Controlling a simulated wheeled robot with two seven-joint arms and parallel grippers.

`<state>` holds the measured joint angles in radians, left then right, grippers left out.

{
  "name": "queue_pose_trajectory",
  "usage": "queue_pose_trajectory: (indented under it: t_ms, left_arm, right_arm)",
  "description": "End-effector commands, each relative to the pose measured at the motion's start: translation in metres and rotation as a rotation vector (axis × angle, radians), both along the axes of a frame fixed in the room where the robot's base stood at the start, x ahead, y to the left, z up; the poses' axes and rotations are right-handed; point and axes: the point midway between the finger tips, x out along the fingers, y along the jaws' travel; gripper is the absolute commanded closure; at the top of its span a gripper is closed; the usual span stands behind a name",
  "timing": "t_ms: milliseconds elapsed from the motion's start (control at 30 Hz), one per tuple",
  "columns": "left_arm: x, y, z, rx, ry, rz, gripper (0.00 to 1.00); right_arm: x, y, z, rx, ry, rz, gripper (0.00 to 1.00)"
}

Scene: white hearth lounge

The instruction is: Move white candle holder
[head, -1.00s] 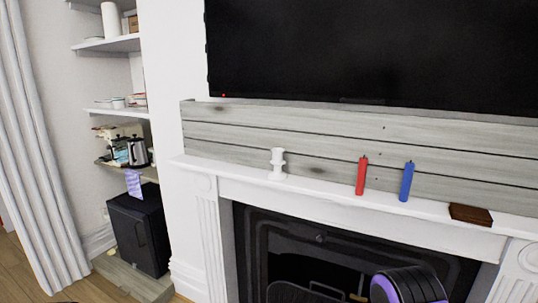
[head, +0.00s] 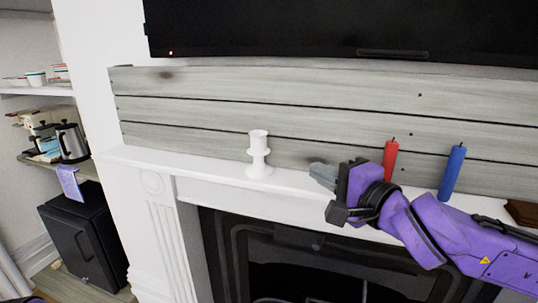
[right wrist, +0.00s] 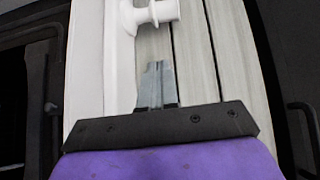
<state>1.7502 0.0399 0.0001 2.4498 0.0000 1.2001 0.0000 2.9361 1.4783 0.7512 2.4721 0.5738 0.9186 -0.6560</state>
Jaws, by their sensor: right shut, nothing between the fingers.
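The white candle holder (head: 259,155) stands upright on the white mantel shelf in the head view, left of my right gripper. It also shows at the top of the right wrist view (right wrist: 150,14), lying ahead of the fingertips. My right gripper (head: 318,174) is shut and empty, reaching from the right over the mantel. Its fingers point toward the candle holder with a gap between, and they are together in the right wrist view (right wrist: 156,82). My left gripper is not in view.
A red candle (head: 390,160) and a blue candle (head: 452,173) stand on the mantel (head: 190,164) behind or right of my right arm. A brown block (head: 522,211) lies at the far right. Grey planks (head: 220,100) back the mantel, below a black television (head: 340,25). The mantel left of the holder is clear.

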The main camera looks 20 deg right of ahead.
Motion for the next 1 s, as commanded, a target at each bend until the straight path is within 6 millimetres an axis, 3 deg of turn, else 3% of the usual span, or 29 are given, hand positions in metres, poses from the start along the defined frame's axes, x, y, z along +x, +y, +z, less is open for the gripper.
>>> queue_pose_trajectory:
  t_ms: [100,200,433,600,633,700,833,1000]
  left_arm:
    - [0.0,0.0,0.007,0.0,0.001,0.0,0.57]
    - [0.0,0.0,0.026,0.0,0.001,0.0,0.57]
    - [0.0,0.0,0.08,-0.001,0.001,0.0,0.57]
    - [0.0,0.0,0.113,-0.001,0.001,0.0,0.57]
    - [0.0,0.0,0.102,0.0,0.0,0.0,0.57]
    - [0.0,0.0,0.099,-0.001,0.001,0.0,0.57]
    - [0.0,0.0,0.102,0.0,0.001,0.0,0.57]
    - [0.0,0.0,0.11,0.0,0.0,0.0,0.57]
  right_arm:
    - [-0.004,-0.004,0.02,0.023,-0.04,0.003,1.0]
    - [0.004,-0.003,0.025,0.021,-0.037,0.0,1.0]
    - [0.019,0.004,0.026,0.018,-0.03,0.008,1.0]
    - [0.045,0.011,0.023,0.014,-0.027,0.008,1.0]
    - [0.052,0.012,0.014,0.012,-0.03,0.005,1.0]
    - [0.068,0.017,0.012,0.012,-0.032,0.006,1.0]
    - [0.094,0.024,0.013,0.015,-0.032,0.005,1.0]
    - [0.105,0.048,0.015,0.018,-0.033,0.004,1.0]
